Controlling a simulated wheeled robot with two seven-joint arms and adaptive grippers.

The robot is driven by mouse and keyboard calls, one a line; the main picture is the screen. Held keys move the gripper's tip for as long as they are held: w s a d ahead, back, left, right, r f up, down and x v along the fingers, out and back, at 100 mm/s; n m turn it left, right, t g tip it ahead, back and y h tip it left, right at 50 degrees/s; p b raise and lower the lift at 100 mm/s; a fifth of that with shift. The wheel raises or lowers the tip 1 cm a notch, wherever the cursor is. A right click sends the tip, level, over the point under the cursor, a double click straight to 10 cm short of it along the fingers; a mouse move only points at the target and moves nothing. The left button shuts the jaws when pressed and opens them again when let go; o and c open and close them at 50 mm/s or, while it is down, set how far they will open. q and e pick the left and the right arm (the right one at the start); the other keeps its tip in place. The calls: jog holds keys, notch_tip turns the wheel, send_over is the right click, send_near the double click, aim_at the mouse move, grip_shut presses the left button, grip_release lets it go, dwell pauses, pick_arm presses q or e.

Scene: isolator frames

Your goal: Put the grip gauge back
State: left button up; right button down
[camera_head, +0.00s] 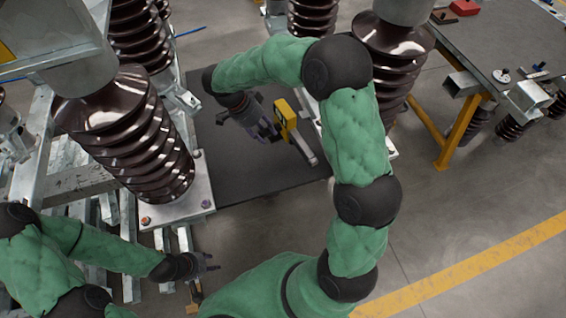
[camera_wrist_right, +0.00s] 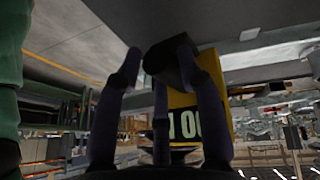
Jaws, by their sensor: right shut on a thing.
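The grip gauge (camera_head: 286,116) is a yellow block with dark parts, above the dark plate between the insulator columns. My right gripper (camera_head: 270,132) reaches it from the left in the head view.
A brown ribbed insulator (camera_head: 135,140) on a metal base stands left of the gauge. Another insulator (camera_head: 392,55) stands at the right, behind my right arm. The dark plate (camera_head: 235,165) has bare room at its front. A workbench (camera_head: 480,45) with loose parts is at the far right.

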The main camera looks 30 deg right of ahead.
jog(key=shift+s+f+m+g+b, duration=0.15)
jog(key=shift+f+m+g+b, duration=0.25)
jog(key=shift+m, duration=0.6)
jog(key=shift+f+y, duration=0.3)
jog(key=shift+f, duration=0.05)
pick_arm(q)
notch_tip(320, 180, down, 5)
jog(key=b, duration=0.3)
pick_arm(e)
notch_tip(320, 180, down, 9)
jog(key=shift+f, duration=0.1)
pick_arm(q)
jog(key=shift+b, duration=0.3)
pick_arm(e)
jog(key=c, duration=0.8)
grip_release()
pick_arm(q)
notch_tip(320, 180, up, 5)
jog(key=p, duration=0.4)
jog(key=shift+f+p, duration=0.15)
jog(key=shift+p, duration=0.25)
pick_arm(e)
jog(key=v, duration=1.2)
jog(key=shift+s+a, duration=0.1)
